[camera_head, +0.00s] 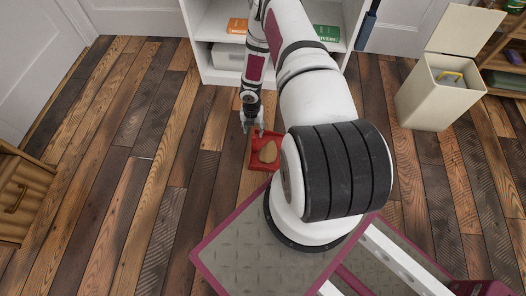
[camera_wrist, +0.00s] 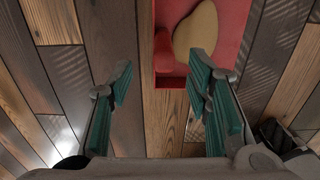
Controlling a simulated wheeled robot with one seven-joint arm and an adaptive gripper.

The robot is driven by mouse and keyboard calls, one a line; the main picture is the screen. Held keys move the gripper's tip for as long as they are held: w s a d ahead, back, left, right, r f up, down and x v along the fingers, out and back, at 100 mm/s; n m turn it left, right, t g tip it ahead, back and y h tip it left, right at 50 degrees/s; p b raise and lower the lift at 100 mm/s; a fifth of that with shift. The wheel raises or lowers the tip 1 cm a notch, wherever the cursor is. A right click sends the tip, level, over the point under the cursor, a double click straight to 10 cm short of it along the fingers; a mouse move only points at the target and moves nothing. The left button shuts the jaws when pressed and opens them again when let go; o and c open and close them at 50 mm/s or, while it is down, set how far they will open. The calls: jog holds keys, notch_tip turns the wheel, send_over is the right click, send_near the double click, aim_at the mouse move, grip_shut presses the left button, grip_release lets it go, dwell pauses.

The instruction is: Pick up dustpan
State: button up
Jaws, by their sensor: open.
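The red dustpan (camera_head: 255,161) lies on the plank floor just below my gripper (camera_head: 252,129) in the head view. A tan, rounded flat thing (camera_head: 268,151) lies in it. In the wrist view the dustpan (camera_wrist: 230,32) fills the top middle, with the tan thing (camera_wrist: 196,32) and a raised red part (camera_wrist: 164,50) inside its near edge. My gripper (camera_wrist: 158,73) is open and empty, its green-padded fingers wide apart. Its right finger overlaps the dustpan's near edge in the picture; I see no grip on it. The dustpan's far part is cut off in the wrist view.
A white shelf unit (camera_head: 207,62) with an orange book (camera_head: 237,26) and a green book (camera_head: 326,33) stands behind. An open cream bin (camera_head: 436,100) is at right, beside a wooden shelf (camera_head: 505,84). A wooden cabinet (camera_head: 22,200) is at left. The floor left of the dustpan is clear.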

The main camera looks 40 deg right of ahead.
aim_at(253, 135)
notch_tip(253, 135, down, 4)
jog(key=shift+r+b, duration=0.1)
jog(key=shift+b, duration=0.45)
jog(key=shift+s+f+b, duration=0.15)
jog(key=shift+f+b, duration=0.6)
jog(key=shift+f, duration=0.6)
jog(key=shift+s+f+b, duration=0.1)
jog(key=shift+f+b, duration=0.65)
jog(key=shift+f, duration=0.55)
jog(key=shift+c, duration=0.2)
grip_shut()
